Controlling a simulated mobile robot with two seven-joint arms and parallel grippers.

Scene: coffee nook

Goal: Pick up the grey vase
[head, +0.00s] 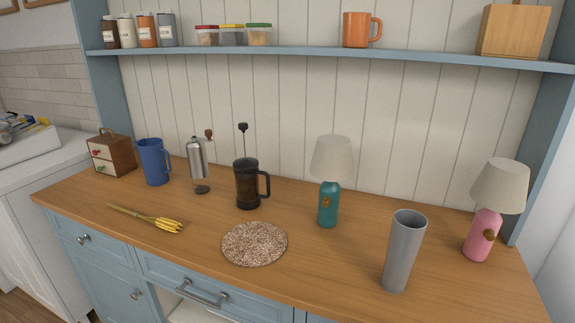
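The grey vase (402,252) is a tall, plain cylinder with an open top, a little wider at the rim than at the base. It stands upright on the wooden counter, right of centre and close to the front edge. It looks empty as far as its opening shows. Nothing touches it. Neither my left nor my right gripper shows in the head view.
A teal lamp (328,203) stands behind and left of the vase, a pink lamp (480,236) to its right. A round speckled mat (254,244) lies to the left. A shelf (300,53) runs above.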

